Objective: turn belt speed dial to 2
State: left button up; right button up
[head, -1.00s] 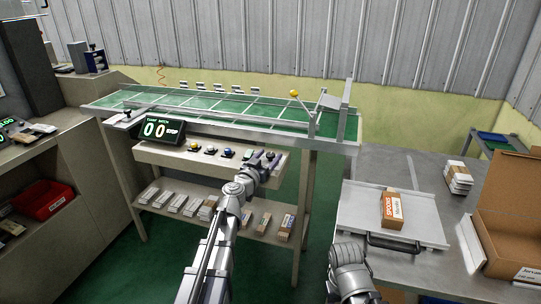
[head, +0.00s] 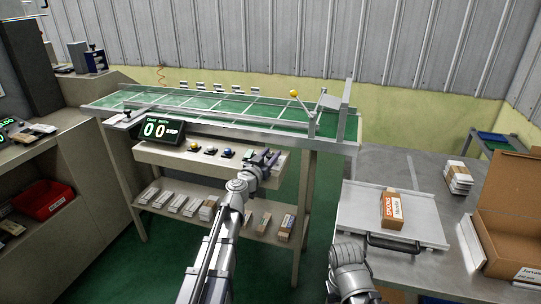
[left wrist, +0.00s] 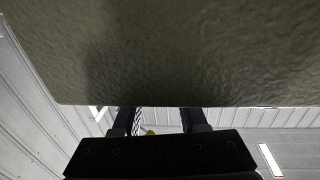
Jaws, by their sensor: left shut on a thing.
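The control shelf (head: 180,153) under the conveyor carries several knobs and buttons in a row. My left gripper (head: 268,158) is at the right end of this row, shut on a small control there, taken to be the belt speed dial. The gripper covers the dial, so its pointer and scale cannot be read. In the left wrist view the fingers (left wrist: 158,121) stand apart, and their tips are hidden behind the shelf's edge. The display (head: 162,130) shows 00 and STOP. Part of my right arm shows at the bottom, but its gripper is not visible.
Boxes lie on the lower shelf (head: 163,211). A brown box (head: 391,210) sits on a tray (head: 362,214) at right, near an open carton (head: 510,222).

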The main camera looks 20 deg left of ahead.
pick_arm(q)
grip_shut()
jog(key=n+y, duration=0.1)
jog(key=y, duration=0.1)
jog(key=shift+d+n+y, duration=0.1)
jog(key=shift+n+y, duration=0.3)
jog(key=n+y, duration=0.2)
jog(key=y, duration=0.2)
jog(key=n+g+y, duration=0.1)
jog(key=n+y, duration=0.2)
jog(key=shift+w+g+y, duration=0.15)
jog(key=shift+g+y, duration=0.15)
jog(key=shift+y, duration=0.1)
jog(key=n+g+y, duration=0.2)
jog(key=n+y, duration=0.1)
jog(key=shift+y, duration=0.4)
jog(key=shift+n+g+y, duration=0.9)
jog(key=shift+g+y, duration=0.1)
jog(key=shift+g, duration=0.2)
jog(key=o, duration=1.1)
grip_release()
jog(key=shift+v, duration=3.95)
